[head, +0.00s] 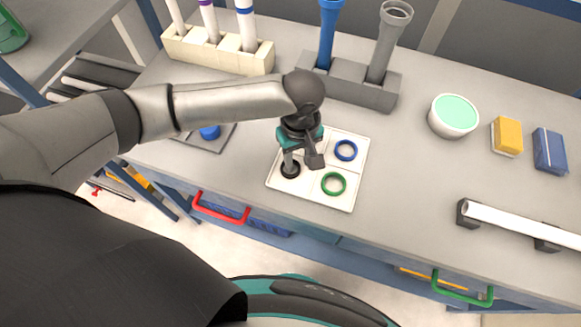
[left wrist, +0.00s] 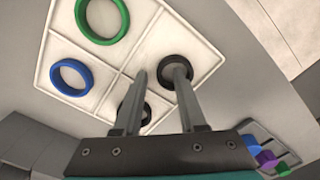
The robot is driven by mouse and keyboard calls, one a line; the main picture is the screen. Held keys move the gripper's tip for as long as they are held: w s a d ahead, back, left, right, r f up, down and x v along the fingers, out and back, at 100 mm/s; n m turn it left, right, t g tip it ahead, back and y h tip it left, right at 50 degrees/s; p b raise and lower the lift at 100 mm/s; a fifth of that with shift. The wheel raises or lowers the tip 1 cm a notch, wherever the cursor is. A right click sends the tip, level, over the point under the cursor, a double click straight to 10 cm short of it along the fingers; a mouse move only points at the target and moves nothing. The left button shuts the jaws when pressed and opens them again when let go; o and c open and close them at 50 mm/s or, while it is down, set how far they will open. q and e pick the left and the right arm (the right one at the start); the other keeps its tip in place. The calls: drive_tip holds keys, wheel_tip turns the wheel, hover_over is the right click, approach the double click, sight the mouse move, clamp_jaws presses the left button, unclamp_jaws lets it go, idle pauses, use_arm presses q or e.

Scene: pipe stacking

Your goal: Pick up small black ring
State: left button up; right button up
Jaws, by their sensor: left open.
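The small black ring (head: 290,170) lies in the near-left compartment of a white divided tray (head: 310,204). It also shows in the left wrist view (left wrist: 175,72). My left gripper (head: 302,161) is open above the tray, pointing down. In the left wrist view its fingers (left wrist: 160,73) stand apart, with one fingertip over or inside the black ring; I cannot tell how deep. The other finger is beside the ring, over the tray. A green ring (head: 333,183) and a blue ring (head: 346,150) fill two other compartments. A dark ring (left wrist: 145,113) is partly hidden behind a finger. My right gripper is not in view.
Behind the tray stand a grey rack (head: 346,88) with a blue pipe (head: 327,35) and a grey pipe (head: 386,47), and a beige rack (head: 215,52). A bowl (head: 453,117) and a white pipe (head: 520,221) on holders are right.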

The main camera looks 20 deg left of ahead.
use_arm(q)
drive_tip(key=shift+c, duration=0.3)
clamp_jaws()
drive_tip(key=shift+r, duration=0.15)
idle(0.3)
